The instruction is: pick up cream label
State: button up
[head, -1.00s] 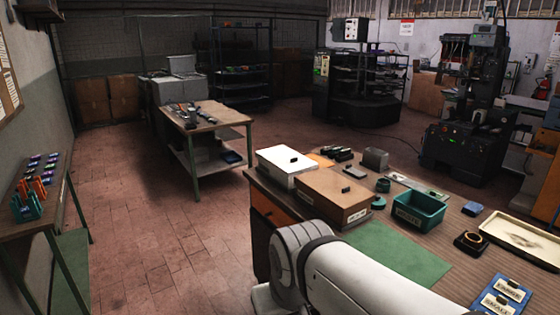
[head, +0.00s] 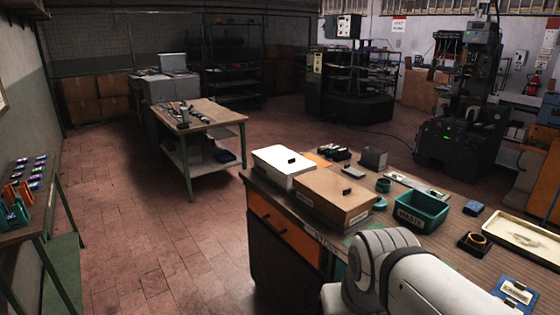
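I cannot single out the cream label for sure. A pale label with dark print (head: 517,292) sits on a blue card or holder (head: 533,283) at the lower right of the bench. Other pale labels show on the front of the teal bin (head: 432,209) and on the brown box (head: 333,192). My white arm covers part of the bench's near side at the bottom right. My gripper is outside the view, so its state and what it holds do not show.
The bench (head: 448,235) also holds a white box (head: 283,167), a cream tray (head: 490,231) and a dark square base with a ring (head: 475,241). A second table (head: 212,115) stands behind. A side table (head: 22,225) is at the left. The tiled floor between them is clear.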

aim_at(517, 292)
jog(key=z, duration=0.05)
jog(key=i, duration=1)
jog(key=z, duration=0.3)
jog(key=k, duration=1.2)
jog(key=z, duration=0.95)
jog(key=i, duration=1)
jog(key=z, duration=0.65)
